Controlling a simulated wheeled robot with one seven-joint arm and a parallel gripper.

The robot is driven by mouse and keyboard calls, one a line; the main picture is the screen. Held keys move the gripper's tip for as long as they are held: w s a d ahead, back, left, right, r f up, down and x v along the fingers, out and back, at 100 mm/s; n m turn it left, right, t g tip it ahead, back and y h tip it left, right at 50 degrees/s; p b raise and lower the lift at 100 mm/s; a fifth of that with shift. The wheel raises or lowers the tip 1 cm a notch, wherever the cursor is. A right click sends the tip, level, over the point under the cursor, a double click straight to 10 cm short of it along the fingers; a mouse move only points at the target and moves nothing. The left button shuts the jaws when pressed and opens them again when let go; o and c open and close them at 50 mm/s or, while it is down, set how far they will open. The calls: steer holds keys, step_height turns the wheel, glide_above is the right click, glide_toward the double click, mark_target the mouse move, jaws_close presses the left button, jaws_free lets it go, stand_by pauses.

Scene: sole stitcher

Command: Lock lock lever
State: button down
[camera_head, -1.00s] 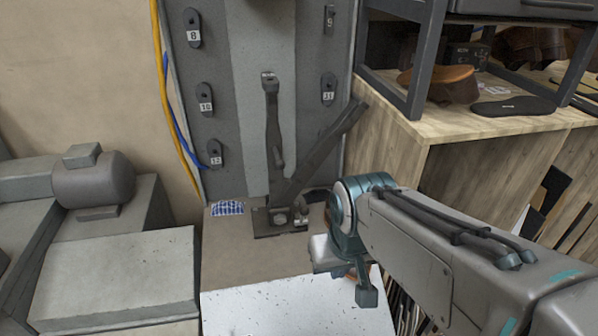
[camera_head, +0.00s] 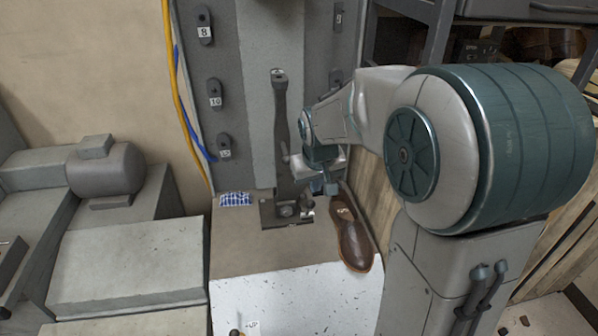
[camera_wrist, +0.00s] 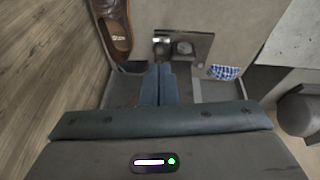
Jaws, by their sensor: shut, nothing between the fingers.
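A dark upright lever (camera_head: 281,120) stands against the grey machine column. It rises from a metal base plate (camera_head: 270,215), which also shows in the wrist view (camera_wrist: 203,50). The slanted lever to its right is not clearly visible now; my arm covers that area. I cannot tell which of the two is the lock lever. My gripper (camera_head: 326,188) is close to the right of the upright lever's lower part. In the wrist view its fingers (camera_wrist: 159,84) are together and empty, near the base plate. Contact with a lever cannot be seen.
A brown shoe (camera_head: 352,236) lies right of the base plate. A blue-and-white patch (camera_head: 236,199) lies left of it. A white speckled surface (camera_head: 300,295) is in front. Yellow and blue cables run down the column's left. My arm blocks much of the right side.

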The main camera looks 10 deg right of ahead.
steer(key=w+f, duration=0.2)
steer(key=w, duration=0.4)
steer(key=shift+w+n+p, duration=0.25)
steer(key=shift+n+p, duration=0.05)
steer(key=shift+f, duration=0.15)
steer(key=p+x, duration=0.1)
steer(key=x, duration=0.9)
steer(key=shift+a+f, duration=0.1)
